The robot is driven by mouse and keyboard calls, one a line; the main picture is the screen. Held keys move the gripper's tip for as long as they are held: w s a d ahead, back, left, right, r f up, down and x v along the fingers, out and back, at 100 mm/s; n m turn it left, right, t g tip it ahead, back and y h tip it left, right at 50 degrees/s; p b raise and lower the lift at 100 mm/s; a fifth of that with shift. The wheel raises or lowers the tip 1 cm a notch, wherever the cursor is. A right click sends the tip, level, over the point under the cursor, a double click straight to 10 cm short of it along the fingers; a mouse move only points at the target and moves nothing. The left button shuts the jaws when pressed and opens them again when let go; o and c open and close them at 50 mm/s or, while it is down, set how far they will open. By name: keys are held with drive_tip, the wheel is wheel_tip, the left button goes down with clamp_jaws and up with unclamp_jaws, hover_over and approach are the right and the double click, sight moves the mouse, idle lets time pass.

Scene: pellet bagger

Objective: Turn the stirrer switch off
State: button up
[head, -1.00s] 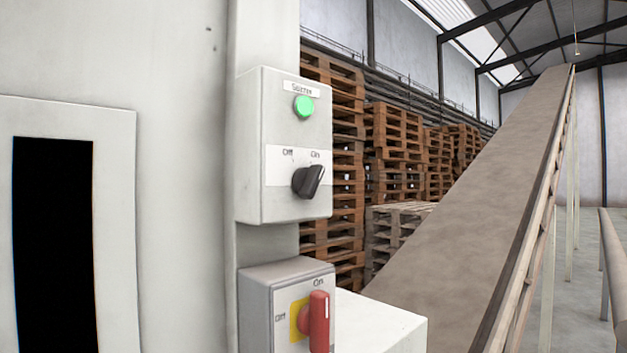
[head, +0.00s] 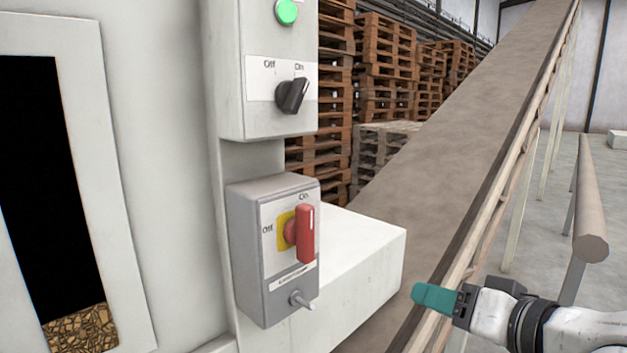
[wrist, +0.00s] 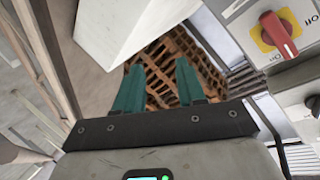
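The stirrer switch (head: 292,95) is a black rotary knob on the upper grey box (head: 230,95), turned toward the On mark. A green lamp (head: 287,12) is lit above it. My gripper (head: 435,297) is low at the right in the head view, right of and below the switch and well apart from it. In the wrist view its two teal fingers (wrist: 158,85) stand apart with nothing between them. A dark knob (wrist: 312,101) at the right edge there looks like the stirrer switch, partly cut off.
A lower grey box (head: 245,250) carries a red handle (head: 306,233) on a yellow plate, pointing to On, and a small metal toggle (head: 302,299). A white block (head: 355,250) juts out beside it. A sloping conveyor (head: 470,130) and a railing (head: 588,200) are at the right.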

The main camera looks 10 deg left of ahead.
drive_tip(key=s+a+r+n+y, duration=0.1)
drive_tip(key=a+r+y, duration=0.15)
drive_tip(key=r, duration=0.65)
drive_tip(key=a+r+n+y, duration=0.1)
drive_tip(key=a+r, duration=0.2)
drive_tip(key=r, duration=0.5)
drive_tip(key=n+y+p, duration=0.1)
drive_tip(key=n+y, duration=0.2)
approach(303, 92)
drive_tip(key=shift+g+h, duration=0.25)
drive_tip(key=shift+g, duration=0.15)
drive_tip(key=x, duration=0.2)
drive_tip(key=p+x, duration=0.1)
drive_tip(key=x, duration=0.2)
drive_tip(key=p+x, duration=0.1)
drive_tip(key=x, duration=0.2)
drive_tip(key=shift+w+r, duration=0.15)
drive_tip(key=shift+r, duration=0.25)
clamp_jaws()
